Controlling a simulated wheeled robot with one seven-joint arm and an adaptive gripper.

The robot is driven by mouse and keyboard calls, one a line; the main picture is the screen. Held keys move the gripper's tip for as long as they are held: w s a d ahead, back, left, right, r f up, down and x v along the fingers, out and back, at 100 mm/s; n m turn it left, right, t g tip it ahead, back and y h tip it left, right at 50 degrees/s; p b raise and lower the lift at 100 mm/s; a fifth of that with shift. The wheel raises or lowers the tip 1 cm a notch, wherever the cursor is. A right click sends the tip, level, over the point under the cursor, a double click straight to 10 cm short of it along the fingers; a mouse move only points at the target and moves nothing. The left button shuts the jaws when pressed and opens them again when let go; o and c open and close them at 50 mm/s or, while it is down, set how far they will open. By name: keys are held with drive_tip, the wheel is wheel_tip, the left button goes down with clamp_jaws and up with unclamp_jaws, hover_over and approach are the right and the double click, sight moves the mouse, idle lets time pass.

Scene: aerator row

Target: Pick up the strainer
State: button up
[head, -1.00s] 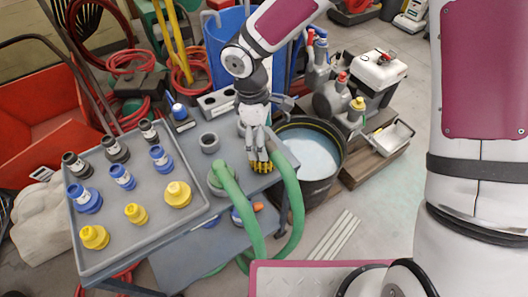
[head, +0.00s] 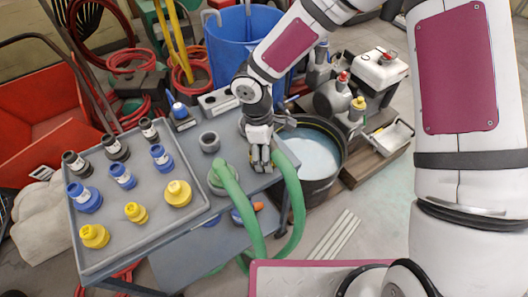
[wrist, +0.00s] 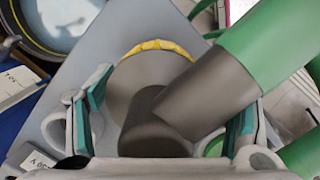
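The strainer (wrist: 128,80) is a round grey piece with a yellow rim, seen from above in the wrist view. A dark grey elbow (wrist: 155,122) rises from it and joins a green hose (wrist: 265,45). My gripper (wrist: 165,112) is open, with one finger on each side of the strainer and elbow. A gap shows between the left finger and the elbow. Whether the right finger touches the hose I cannot tell. In the head view my gripper (head: 261,166) points down at the cart's right edge and hides most of the strainer.
A grey tray (head: 140,212) with black, blue and yellow fittings lies to the left. A black tub of water (head: 312,152) stands close right of the cart. Green hoses (head: 243,208) loop beside my gripper.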

drive_tip(key=c, duration=0.8)
drive_tip(key=shift+r, duration=0.1)
